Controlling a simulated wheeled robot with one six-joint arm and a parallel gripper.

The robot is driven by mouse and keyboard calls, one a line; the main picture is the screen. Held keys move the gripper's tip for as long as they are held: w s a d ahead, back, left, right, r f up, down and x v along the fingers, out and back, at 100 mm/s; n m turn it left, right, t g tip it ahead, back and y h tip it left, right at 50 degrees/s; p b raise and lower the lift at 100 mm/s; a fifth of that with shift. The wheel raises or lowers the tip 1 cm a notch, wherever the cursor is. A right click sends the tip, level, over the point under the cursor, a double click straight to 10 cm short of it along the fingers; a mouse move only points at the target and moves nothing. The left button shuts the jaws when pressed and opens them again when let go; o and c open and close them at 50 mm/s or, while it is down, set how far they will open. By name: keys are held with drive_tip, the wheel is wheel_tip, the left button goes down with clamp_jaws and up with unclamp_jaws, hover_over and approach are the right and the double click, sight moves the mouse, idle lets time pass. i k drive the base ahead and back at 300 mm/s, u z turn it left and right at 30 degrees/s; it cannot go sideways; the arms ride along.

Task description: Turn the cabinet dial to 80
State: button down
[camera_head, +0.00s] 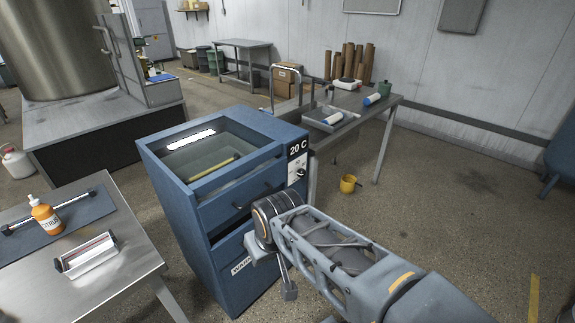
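The blue cabinet (222,215) stands in the middle, with a dark panel reading "20 C" at its upper right. The small pale dial (299,173) sits on that panel under the display. Its exact pointer setting is too small to read. My arm reaches in from the lower right, and my gripper (272,262) is in front of the cabinet's lower drawer, below and left of the dial and apart from it. The fingers are partly hidden by the wrist, so whether they are open or shut is unclear.
The cabinet's open top basin holds a yellow stick (213,168). A steel table (140,262) with an orange bottle (45,215) and a roller tray (88,255) is at left. Another table (385,108) stands behind right. Open floor lies right.

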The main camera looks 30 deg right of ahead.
sight(301, 174)
drive_tip(key=k, duration=1.2)
drive_tip(key=z, duration=0.6)
drive_tip(key=i, duration=1.75)
drive_tip(key=u, duration=0.8)
